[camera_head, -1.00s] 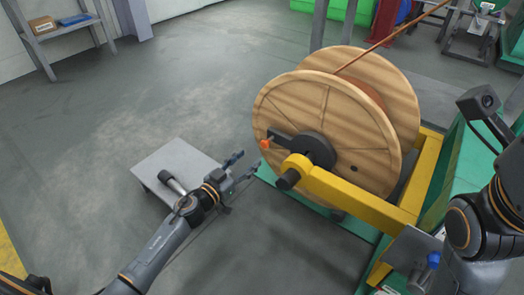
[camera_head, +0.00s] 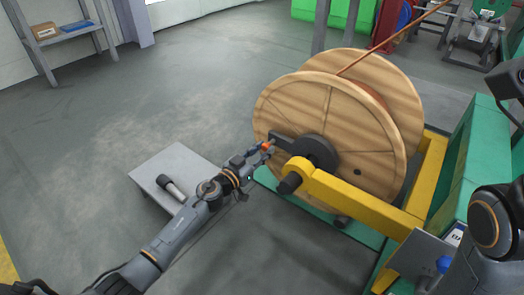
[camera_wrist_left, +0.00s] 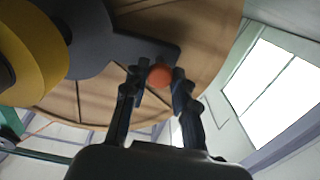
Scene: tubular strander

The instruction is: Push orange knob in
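The orange knob (camera_head: 267,146) sits at the end of a dark arm (camera_head: 283,140) on the hub of the wooden reel (camera_head: 330,110). My left gripper (camera_head: 262,151) is right at the knob. In the left wrist view the round orange knob (camera_wrist_left: 160,76) shows between the two fingertips of my left gripper (camera_wrist_left: 157,82). The fingers are apart, one on each side of the knob; whether they touch it I cannot tell. My right arm (camera_head: 490,225) shows at the right edge, but its gripper is out of view.
A yellow bar (camera_head: 360,202) runs from the reel's hub to the right. A low grey platform (camera_head: 185,160) with a dark cylinder (camera_head: 170,186) on it stands left of the reel. Open floor lies to the left.

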